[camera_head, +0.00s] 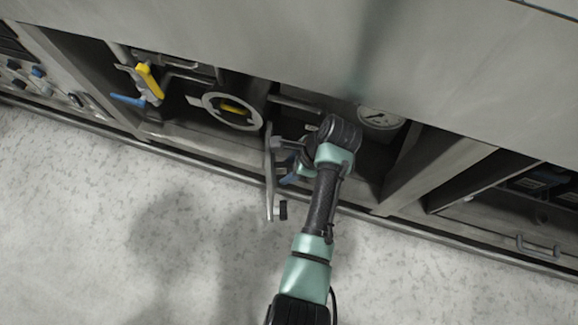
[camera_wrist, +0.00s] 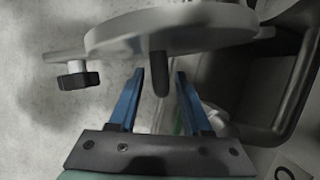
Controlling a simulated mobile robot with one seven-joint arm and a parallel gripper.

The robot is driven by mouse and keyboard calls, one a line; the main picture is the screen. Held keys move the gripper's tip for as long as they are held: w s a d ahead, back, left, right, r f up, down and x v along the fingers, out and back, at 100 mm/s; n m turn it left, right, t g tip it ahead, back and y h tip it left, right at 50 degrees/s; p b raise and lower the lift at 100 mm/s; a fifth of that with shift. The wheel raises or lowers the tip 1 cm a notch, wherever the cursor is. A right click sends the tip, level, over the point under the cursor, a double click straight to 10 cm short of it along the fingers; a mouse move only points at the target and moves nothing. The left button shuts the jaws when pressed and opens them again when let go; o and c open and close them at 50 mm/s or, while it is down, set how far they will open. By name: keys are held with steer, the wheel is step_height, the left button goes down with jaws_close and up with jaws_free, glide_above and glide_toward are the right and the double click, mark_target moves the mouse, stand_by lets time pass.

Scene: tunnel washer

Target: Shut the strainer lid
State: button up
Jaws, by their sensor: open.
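The strainer lid (camera_head: 269,172) stands swung open, seen nearly edge-on in the head view, sticking out from the machine front. The round strainer mouth (camera_head: 207,104) is uncovered to its left, with something yellow inside. In the wrist view the lid (camera_wrist: 190,25) is a grey disc across the top, with a dark peg (camera_wrist: 160,78) pointing toward me. My gripper (camera_head: 287,170) is just right of the lid. Its blue fingers (camera_wrist: 160,76) are open, one on each side of the peg, with gaps visible. Contact with the lid cannot be told.
A black knob (camera_wrist: 78,77) sits on the lid's outer arm. A yellow-handled valve (camera_head: 150,81) and a blue lever (camera_head: 127,100) are left of the strainer. A pressure gauge (camera_head: 380,118) is behind my arm to the right. The speckled floor (camera_head: 110,230) in front is clear.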

steer(key=shift+c, duration=0.2)
jaws_close()
stand_by(1.1)
